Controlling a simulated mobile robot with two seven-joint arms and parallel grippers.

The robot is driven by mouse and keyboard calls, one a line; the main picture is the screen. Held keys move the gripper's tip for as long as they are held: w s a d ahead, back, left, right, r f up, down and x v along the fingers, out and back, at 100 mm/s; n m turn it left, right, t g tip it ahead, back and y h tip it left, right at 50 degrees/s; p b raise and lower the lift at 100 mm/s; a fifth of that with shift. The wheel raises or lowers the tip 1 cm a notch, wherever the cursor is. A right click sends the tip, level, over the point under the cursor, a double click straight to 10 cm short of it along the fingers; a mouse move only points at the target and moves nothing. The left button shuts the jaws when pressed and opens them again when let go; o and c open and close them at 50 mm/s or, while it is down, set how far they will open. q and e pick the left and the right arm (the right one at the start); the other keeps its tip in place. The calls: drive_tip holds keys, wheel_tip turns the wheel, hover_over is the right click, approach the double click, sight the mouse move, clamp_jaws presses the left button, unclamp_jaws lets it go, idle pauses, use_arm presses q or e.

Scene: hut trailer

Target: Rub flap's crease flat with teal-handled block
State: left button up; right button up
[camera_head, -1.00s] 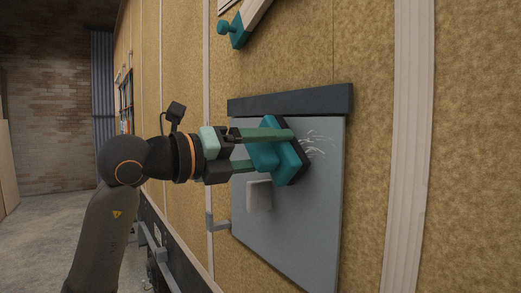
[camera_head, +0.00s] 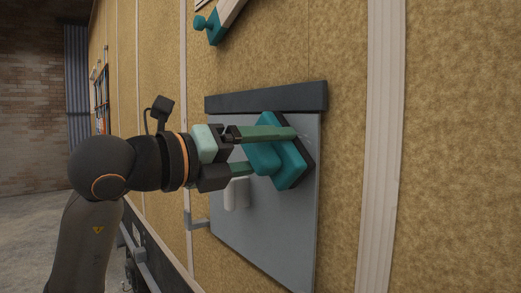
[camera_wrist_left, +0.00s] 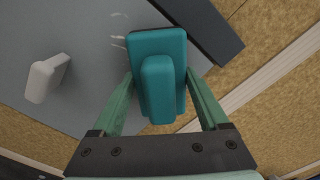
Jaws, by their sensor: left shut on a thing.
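My left gripper (camera_head: 272,150) is shut on the handle of the teal-handled block (camera_head: 286,164). The block lies tilted against the upper part of the grey flap (camera_head: 262,232), below a dark strip (camera_head: 265,99). The wrist view shows the block (camera_wrist_left: 172,45) between both fingers, its teal back facing the camera. White crease marks (camera_wrist_left: 118,30) show on the flap beside the block. In the head view the block covers most of them. The block's working face is hidden, so I cannot tell how firmly it touches. My right gripper is out of view.
A white knob (camera_head: 236,193) sticks out of the flap below my gripper. A grey bracket (camera_head: 197,221) sits at its left edge. A teal-ended wooden tool (camera_head: 213,27) is above. A pale batten (camera_head: 383,150) runs up the wall on the right.

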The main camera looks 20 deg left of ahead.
sight(287, 154)
use_arm(q)
drive_tip(key=shift+s+d, duration=0.45)
drive_tip(key=shift+d, duration=0.3)
drive_tip(key=shift+s+d, duration=0.4)
drive_tip(key=shift+d, duration=0.35)
drive_tip(key=shift+s+d, duration=0.1)
drive_tip(key=shift+w+a+b, duration=0.2)
drive_tip(key=shift+w+a, duration=0.3)
drive_tip(key=shift+a, duration=0.35)
drive_tip(key=shift+w+a+b, duration=0.25)
drive_tip(key=shift+w+a, duration=0.25)
drive_tip(key=shift+a, duration=0.3)
drive_tip(key=shift+w+a+b, duration=0.2)
drive_tip(key=shift+w+a, duration=0.3)
drive_tip(key=shift+a, duration=0.35)
drive_tip(key=w+a, duration=0.3)
drive_tip(key=a, duration=0.2)
drive_tip(key=shift+a, duration=0.25)
drive_tip(key=shift+b+v, duration=0.8)
drive_tip(key=shift+v, duration=2.15)
